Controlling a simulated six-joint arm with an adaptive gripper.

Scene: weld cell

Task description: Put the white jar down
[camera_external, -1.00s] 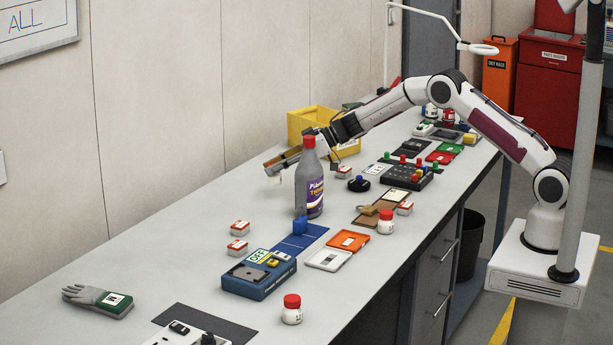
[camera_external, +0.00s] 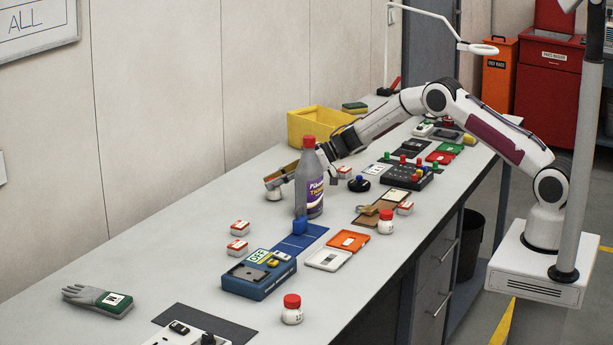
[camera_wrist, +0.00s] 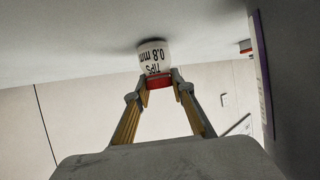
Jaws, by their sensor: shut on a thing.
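The white jar (camera_wrist: 153,53) with a red lid is labelled "TIPS 0.8 mm" and appears upside down in the wrist view. My gripper (camera_wrist: 160,82) is shut on its red lid. In the external view my gripper (camera_external: 272,182) is low over the far side of the bench, left of the purple-labelled bottle. The jar's white body (camera_external: 274,195) shows just below the fingers, at or very near the bench top. I cannot tell for sure whether it touches, though a dark contact shadow shows beside it in the wrist view.
The tall grey bottle (camera_external: 314,185) with a red cap stands close to the right of my gripper. A yellow bin (camera_external: 308,128) is behind. Small red-and-white boxes (camera_external: 240,226) lie in front. The bench (camera_external: 180,255) to the left is clear.

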